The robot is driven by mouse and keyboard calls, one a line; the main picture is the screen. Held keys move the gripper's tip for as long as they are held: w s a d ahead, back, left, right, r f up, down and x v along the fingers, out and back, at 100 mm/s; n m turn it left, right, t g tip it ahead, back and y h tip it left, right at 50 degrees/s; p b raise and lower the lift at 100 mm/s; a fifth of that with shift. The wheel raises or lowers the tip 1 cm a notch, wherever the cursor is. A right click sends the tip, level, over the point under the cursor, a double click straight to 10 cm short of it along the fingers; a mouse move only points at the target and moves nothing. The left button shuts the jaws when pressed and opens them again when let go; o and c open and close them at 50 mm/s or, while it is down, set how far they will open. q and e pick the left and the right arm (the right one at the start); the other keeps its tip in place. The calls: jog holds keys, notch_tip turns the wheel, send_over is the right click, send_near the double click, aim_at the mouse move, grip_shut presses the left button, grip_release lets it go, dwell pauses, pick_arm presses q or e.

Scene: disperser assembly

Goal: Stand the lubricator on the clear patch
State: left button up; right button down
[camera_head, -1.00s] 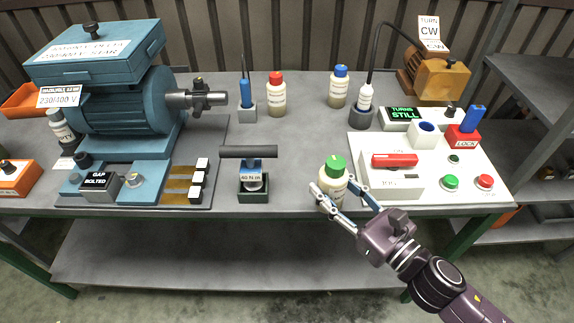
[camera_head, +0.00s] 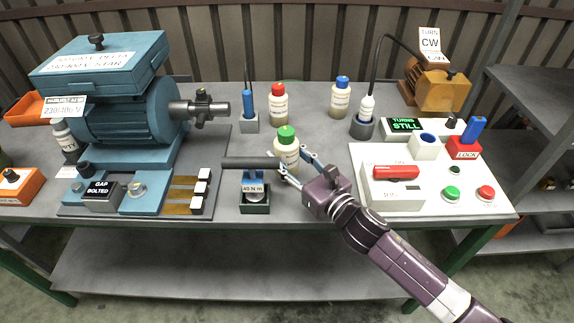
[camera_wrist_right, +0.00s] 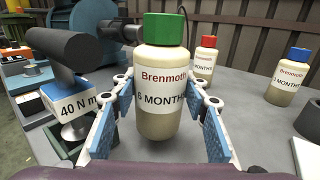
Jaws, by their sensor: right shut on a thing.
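The lubricator, a cream bottle with a green cap and a "Brenmoth" label (camera_head: 287,152), is upright between the fingers of my right gripper (camera_head: 289,169). In the right wrist view the bottle (camera_wrist_right: 160,95) fills the middle, with blue-padded fingers (camera_wrist_right: 162,125) closed against both sides. I cannot tell whether its base touches the table. No marked patch stands out; bare grey tabletop (camera_head: 325,135) lies right of and behind the bottle. My left gripper is not in view.
The torque tool marked 40 N m (camera_head: 253,188) is close left of the gripper. A red-capped bottle (camera_head: 279,107) and blue-capped bottle (camera_head: 341,100) stand behind.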

aim_at(293, 171)
jog(key=shift+f+b, duration=1.05)
jog(key=shift+f, duration=0.3)
jog(key=shift+f, duration=0.1)
jog(key=shift+f, duration=0.15)
jog(key=c, duration=1.1)
grip_release()
jog(key=shift+c, duration=0.2)
jog(key=shift+r, duration=0.2)
jog(key=v, duration=1)
jog(key=shift+s+d+f+p, duration=0.1)
jog(key=shift+s+f+p, duration=0.1)
jog(key=shift+p, duration=0.15)
jog(key=shift+v, duration=0.85)
